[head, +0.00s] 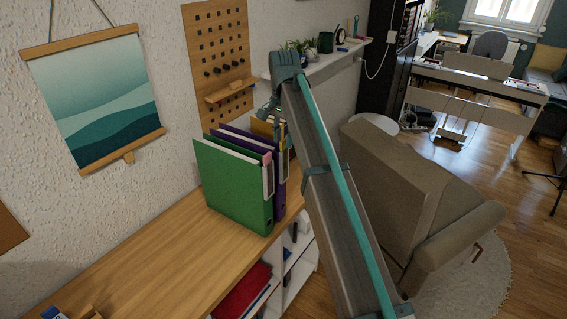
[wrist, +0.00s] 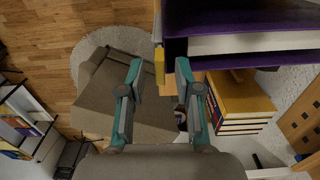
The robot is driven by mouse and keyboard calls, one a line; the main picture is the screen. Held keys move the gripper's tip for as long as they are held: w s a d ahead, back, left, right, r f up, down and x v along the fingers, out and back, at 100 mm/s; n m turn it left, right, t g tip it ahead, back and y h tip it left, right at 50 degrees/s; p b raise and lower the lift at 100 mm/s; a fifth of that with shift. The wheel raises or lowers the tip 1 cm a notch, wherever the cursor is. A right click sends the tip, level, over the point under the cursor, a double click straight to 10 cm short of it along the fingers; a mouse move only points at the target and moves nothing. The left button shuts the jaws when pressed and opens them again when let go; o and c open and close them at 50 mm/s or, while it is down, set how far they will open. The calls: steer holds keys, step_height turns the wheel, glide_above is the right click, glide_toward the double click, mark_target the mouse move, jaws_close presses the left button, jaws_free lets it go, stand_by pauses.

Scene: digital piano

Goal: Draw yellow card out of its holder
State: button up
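The yellow card (wrist: 160,67) shows edge-on in the wrist view, near the top middle. It sticks out of a narrow pale holder (wrist: 157,22) beside the purple binder (wrist: 240,18). My gripper (wrist: 159,68) is open, with one finger on each side of the card and a visible gap to each. In the head view the purple binder (head: 238,141) stands upright on the wooden top behind the green binder (head: 232,185). My arm partly hides the gripper and the card there.
A beige armchair (head: 405,195) stands right of the wooden cabinet top (head: 150,260).

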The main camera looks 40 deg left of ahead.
steer(key=shift+f, duration=0.45)
stand_by(0.5)
jaws_close()
steer(key=shift+r+p, duration=0.2)
steer(key=shift+p, duration=0.1)
step_height(320, 180, up, 13)
steer(key=p, duration=0.5)
stand_by(1.9)
steer(key=shift+r, duration=0.1)
